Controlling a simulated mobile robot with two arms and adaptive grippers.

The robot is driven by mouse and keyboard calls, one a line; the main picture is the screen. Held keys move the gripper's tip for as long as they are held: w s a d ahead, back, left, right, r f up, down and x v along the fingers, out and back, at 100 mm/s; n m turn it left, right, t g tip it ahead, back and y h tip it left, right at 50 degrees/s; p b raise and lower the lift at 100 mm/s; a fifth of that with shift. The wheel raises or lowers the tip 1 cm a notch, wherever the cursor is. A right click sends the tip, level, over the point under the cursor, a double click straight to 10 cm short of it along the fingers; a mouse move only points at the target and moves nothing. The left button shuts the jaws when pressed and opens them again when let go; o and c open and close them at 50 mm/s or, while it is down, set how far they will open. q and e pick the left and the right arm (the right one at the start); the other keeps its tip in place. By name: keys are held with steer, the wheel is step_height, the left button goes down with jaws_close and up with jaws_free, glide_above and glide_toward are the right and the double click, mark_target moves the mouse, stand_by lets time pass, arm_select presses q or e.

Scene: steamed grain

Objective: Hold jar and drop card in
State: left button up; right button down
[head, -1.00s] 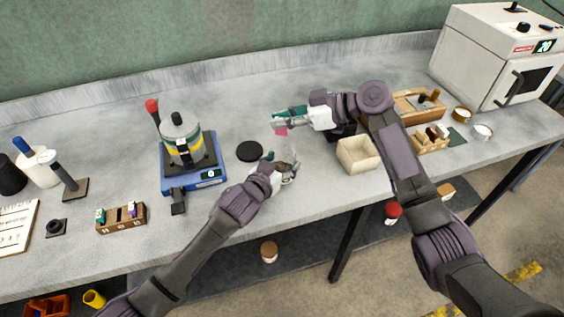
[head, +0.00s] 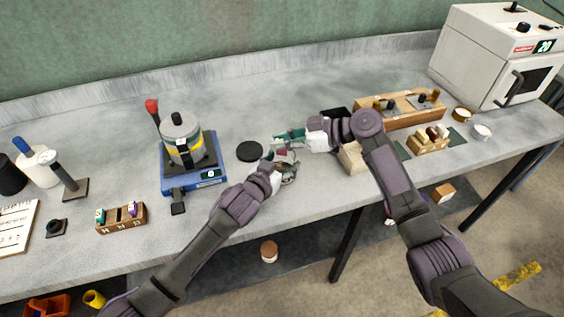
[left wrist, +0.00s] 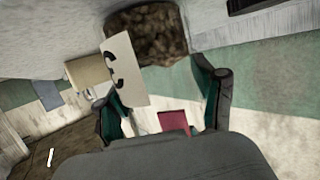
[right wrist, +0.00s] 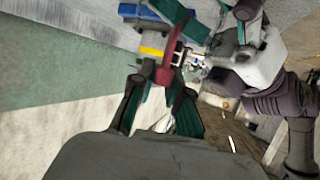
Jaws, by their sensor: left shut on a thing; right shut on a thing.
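My left gripper (head: 277,164) is shut on the clear jar (head: 288,179) near the table's front edge. In the left wrist view a white label (left wrist: 125,70) with a dark letter and brown grain (left wrist: 147,38) show at the jar, beyond the fingers. My right gripper (head: 289,137) is shut on the red card (right wrist: 172,55), just above and behind the jar in the head view. The red card also shows between the left fingers in the left wrist view (left wrist: 173,122). The jar's mouth is mostly hidden, so I cannot tell whether the card is inside it.
A black disc (head: 249,151) lies left of the jar. A blue-based scale (head: 194,178) carrying a grey pot (head: 180,135) stands further left. A beige box (head: 351,158) is partly behind my right arm. Wooden holders (head: 372,108) stand at the right. Table behind the grippers is clear.

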steer(key=shift+f, duration=1.45)
steer(key=c, duration=1.1)
jaws_free()
steer(key=shift+o, duration=0.2)
steer(key=v, duration=1.2)
